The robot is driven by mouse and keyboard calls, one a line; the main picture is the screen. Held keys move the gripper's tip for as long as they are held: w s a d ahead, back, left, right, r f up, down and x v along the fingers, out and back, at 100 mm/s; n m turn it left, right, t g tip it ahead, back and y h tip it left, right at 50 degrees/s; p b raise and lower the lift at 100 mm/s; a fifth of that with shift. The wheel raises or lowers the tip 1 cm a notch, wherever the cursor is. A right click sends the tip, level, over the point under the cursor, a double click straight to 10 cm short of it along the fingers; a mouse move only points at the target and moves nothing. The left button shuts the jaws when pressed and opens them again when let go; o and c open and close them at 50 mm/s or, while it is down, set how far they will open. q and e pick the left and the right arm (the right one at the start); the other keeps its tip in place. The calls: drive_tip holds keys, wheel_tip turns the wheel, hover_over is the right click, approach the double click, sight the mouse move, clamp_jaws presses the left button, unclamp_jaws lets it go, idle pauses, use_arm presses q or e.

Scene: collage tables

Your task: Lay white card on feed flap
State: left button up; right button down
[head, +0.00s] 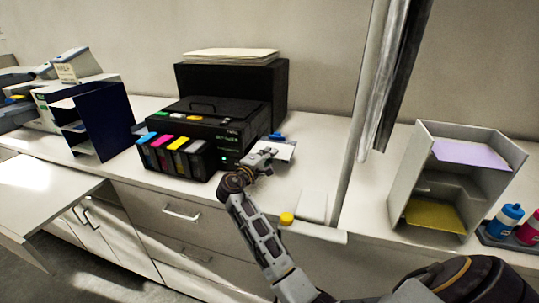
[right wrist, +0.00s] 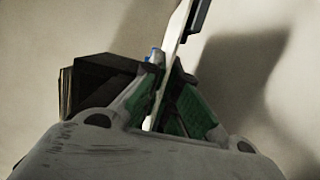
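A white card (right wrist: 178,42) stands edge-on between the green-padded fingers of my right gripper (right wrist: 167,106) in the right wrist view, and the fingers close on it. In the head view my right gripper (head: 266,153) is at the right front of the black printer (head: 215,124), with a pale flat sheet (head: 284,151) beside its fingertips. A small blue part (head: 276,136) shows just behind the sheet. I cannot clearly make out the feed flap; the gripper and the sheet cover part of that side. My left gripper is out of view.
Ink tanks (head: 176,156) in several colours stand at the printer's front. A yellow round cap (head: 286,218) sits near the counter's front edge. A grey shelf unit (head: 409,177) stands right of an upright panel (head: 358,120); a dark blue rack (head: 105,118) stands left.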

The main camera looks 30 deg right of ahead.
drive_tip(key=c, duration=2.2)
unclamp_jaws()
drive_tip(key=o, duration=0.6)
drive_tip(key=shift+o, duration=0.2)
drive_tip(key=shift+v, duration=5.95)
drive_tip(key=shift+a, duration=0.1)
